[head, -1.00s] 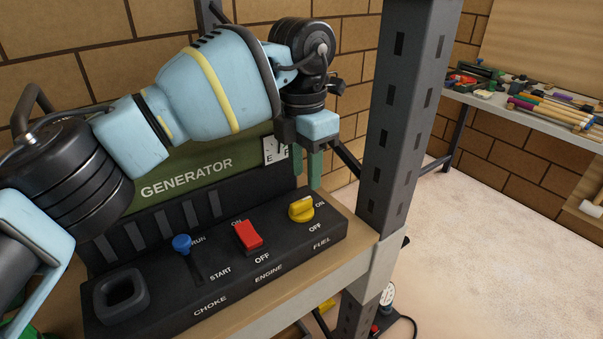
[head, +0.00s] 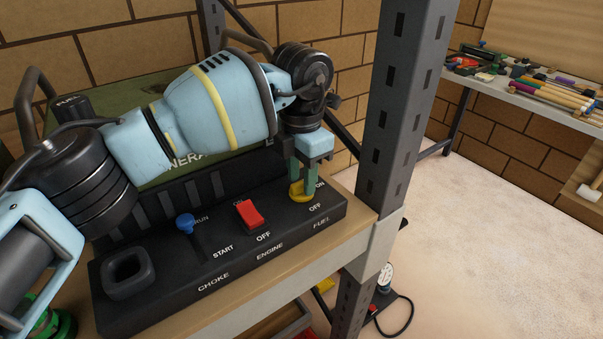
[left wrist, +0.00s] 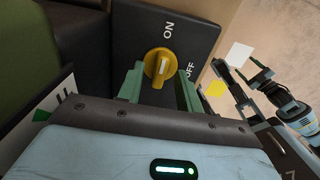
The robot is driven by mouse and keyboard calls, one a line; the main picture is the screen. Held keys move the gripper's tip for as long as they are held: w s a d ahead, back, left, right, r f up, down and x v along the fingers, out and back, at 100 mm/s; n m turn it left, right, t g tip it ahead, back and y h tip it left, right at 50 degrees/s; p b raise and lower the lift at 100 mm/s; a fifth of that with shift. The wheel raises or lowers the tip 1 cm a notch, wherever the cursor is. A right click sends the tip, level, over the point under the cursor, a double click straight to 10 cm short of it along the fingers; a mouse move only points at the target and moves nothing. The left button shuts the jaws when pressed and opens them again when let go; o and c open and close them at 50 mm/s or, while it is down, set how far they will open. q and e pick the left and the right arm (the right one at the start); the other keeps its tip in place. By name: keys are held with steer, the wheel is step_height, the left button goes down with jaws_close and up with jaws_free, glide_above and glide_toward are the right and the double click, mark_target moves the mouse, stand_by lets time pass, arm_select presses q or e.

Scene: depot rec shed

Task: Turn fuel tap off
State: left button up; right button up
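The fuel tap is a yellow knob (head: 298,197) on the front right of the generator's black panel (head: 225,264), beside the FUEL label. It also shows in the left wrist view (left wrist: 158,64), its raised ridge and white mark lined up roughly towards ON, with OFF to the right. My left gripper (head: 303,179) is open and points down over the knob. In the left wrist view its two green fingers (left wrist: 158,90) stand apart at either side of the knob's near end; contact cannot be told. My right gripper (left wrist: 243,78) shows at the right of that view, fingers apart and empty.
A red engine switch (head: 249,214) and a blue choke lever (head: 185,222) sit left of the knob. The green generator body (head: 120,92) is behind. A grey shelf post (head: 398,110) stands close to the right.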

arm_select(q)
steer(key=shift+f, duration=0.1)
steer(key=shift+c, duration=0.3)
arm_select(e)
steer(key=shift+s, duration=0.1)
arm_select(q)
jaws_close()
arm_select(e)
steer(key=shift+s+f, duration=0.1)
steer(key=shift+s, duration=0.25)
